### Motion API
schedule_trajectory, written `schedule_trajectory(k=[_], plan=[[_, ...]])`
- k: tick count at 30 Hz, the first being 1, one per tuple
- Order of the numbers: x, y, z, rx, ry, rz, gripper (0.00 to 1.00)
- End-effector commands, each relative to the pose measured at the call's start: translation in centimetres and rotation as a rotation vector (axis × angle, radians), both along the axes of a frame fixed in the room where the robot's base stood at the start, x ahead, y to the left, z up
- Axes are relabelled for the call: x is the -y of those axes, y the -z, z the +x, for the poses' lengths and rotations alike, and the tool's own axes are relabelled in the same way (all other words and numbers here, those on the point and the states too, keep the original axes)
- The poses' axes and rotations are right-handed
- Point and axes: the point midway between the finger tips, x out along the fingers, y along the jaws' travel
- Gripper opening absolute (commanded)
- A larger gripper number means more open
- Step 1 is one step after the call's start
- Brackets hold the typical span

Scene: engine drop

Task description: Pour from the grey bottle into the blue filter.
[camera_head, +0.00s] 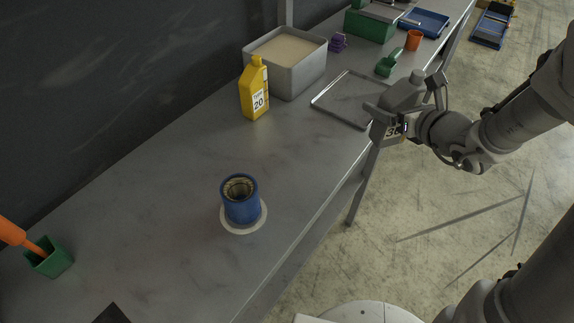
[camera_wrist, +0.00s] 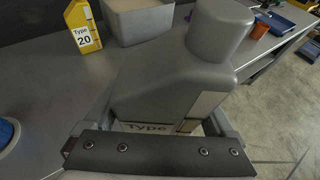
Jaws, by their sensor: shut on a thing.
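The blue filter (camera_head: 241,208) stands upright on a pale round disc on the grey bench, its open top facing up. Its edge also shows at the far left of the wrist view (camera_wrist: 6,134). My gripper (camera_head: 385,118) is shut on the grey bottle (camera_head: 405,90), right of the filter near the bench's front edge. In the wrist view the grey bottle (camera_wrist: 172,75) fills the middle, cap up, its label partly hidden by my gripper (camera_wrist: 150,128). The bottle looks about upright in the wrist view.
A yellow bottle (camera_head: 254,92) labelled 20 stands behind the filter, beside a grey bin (camera_head: 300,78). A metal tray (camera_head: 340,113), green scoop (camera_head: 388,64) and orange cup (camera_head: 413,40) lie farther back. A green cup (camera_head: 50,262) is at lower left. Bench around the filter is clear.

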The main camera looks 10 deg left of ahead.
Motion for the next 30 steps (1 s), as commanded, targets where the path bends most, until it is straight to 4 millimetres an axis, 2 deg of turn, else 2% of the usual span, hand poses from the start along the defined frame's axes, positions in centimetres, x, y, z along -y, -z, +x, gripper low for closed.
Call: schedule_trajectory(k=[3, 6, 12, 16, 26, 30], plan=[[-3.5, -0.5, -1.2, 0.007, -0.163, -0.001, 0.00], [-6.0, -0.7, -2.7, 0.006, -0.298, 0.000, 0.00], [-9.2, -0.7, -5.5, 0.004, -0.499, 0.001, 0.00], [-9.9, -0.8, -6.3, 0.004, -0.549, 0.001, 0.00], [-10.2, -0.7, -6.4, 0.003, -0.555, 0.001, 0.00], [-12.0, 0.6, -6.2, 0.002, -0.559, 0.001, 0.00]])
